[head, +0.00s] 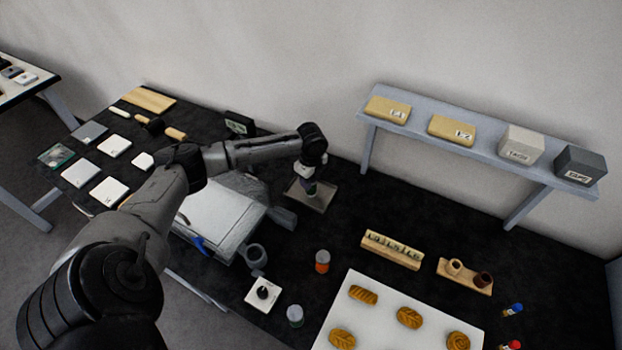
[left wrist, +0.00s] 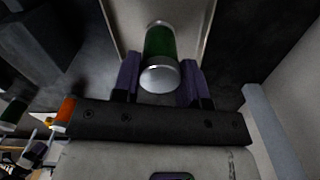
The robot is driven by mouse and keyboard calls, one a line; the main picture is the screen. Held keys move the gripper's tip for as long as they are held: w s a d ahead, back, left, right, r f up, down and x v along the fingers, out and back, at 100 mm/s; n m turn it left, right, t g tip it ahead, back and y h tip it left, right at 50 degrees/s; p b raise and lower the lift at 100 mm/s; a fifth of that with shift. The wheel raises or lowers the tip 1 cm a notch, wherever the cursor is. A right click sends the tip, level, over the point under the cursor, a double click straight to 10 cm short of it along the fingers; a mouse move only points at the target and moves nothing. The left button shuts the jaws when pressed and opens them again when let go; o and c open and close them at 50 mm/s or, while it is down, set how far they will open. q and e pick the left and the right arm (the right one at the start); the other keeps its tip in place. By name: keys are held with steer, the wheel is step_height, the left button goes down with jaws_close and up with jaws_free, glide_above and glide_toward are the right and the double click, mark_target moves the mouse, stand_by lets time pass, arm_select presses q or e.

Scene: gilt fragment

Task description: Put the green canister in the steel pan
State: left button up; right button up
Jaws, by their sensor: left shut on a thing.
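The green canister (left wrist: 160,45) has a silver end and sits between the two purple fingers of my left gripper (left wrist: 160,84) in the left wrist view. My left gripper (head: 310,187) is shut on it, and in the head view the canister is mostly hidden by the gripper. The steel pan (head: 322,205) is a shallow tray on the dark table; the gripper and canister are over it. The pan's rim (left wrist: 208,25) also shows behind the canister in the left wrist view. I cannot tell whether the canister touches the pan's floor. My right gripper is not in view.
A grey shelf (head: 480,155) with boxes stands behind to the right. An orange jar (head: 322,262), a mug (head: 257,256) and a white board (head: 385,318) of bread-like pieces lie nearer.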

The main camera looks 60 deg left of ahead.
arm_select(q)
steer(key=shift+f, duration=0.15)
steer(key=o, duration=0.9)
steer(key=shift+o, duration=0.2)
step_height(320, 180, up, 12)
steer(key=p, duration=0.1)
steer(key=shift+r, duration=0.2)
